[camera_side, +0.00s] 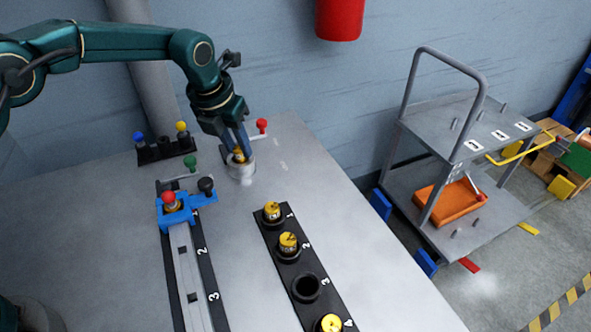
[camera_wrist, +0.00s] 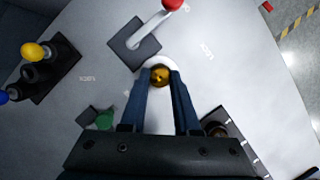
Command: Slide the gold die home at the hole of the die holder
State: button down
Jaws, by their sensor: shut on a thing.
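My gripper (camera_side: 238,148) points down with its blue fingers shut on the gold die (camera_side: 239,156). The die is at the top of a pale round die holder (camera_side: 241,173) on the table. In the wrist view, the gold die (camera_wrist: 160,76) lies between the fingertips (camera_wrist: 161,80), and the holder's pale rim (camera_wrist: 172,66) curves around its far side. The fingers hide part of the die and the hole. I cannot tell how deep the die sits.
A handle with a red knob (camera_side: 262,125) stands right behind the holder. A numbered black rack (camera_side: 268,235) in front holds several gold pieces, with slot 3 empty. A blue clamp (camera_side: 205,198) on a rail stands front left. A black block with coloured knobs (camera_side: 163,151) is left.

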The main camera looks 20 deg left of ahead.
jog(key=shift+f, duration=0.15)
jog(key=c, duration=0.6)
grip_release()
jog(key=shift+o, duration=0.2)
jog(key=shift+v, duration=2.6)
jog(key=shift+a, duration=0.1)
